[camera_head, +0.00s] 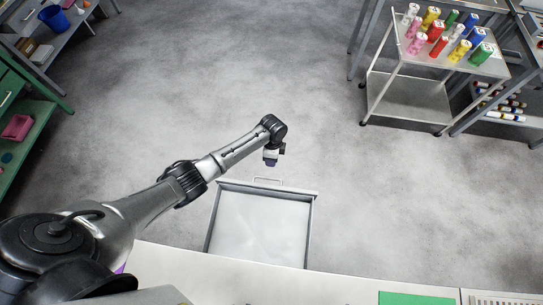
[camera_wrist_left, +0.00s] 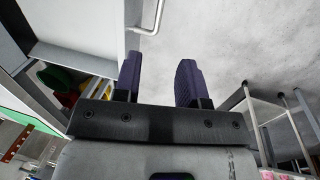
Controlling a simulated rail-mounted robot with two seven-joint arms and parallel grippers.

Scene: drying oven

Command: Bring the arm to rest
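My left arm (camera_head: 140,207) reaches out from the lower left of the head view. Its gripper (camera_head: 271,160) hangs over the floor side of an open drawer, close to the drawer's front and handle. In the left wrist view the two dark purple fingers (camera_wrist_left: 159,78) stand apart with nothing between them, so the gripper is open and empty. My right arm and gripper do not show.
The open drawer (camera_head: 312,235) is pale and looks empty inside. Its handle (camera_head: 268,180) also shows in the left wrist view (camera_wrist_left: 158,17). A cart (camera_head: 408,98) with coloured bottles stands upper right. Shelving (camera_head: 40,105) stands at left. Floor (camera_head: 250,70) between is clear.

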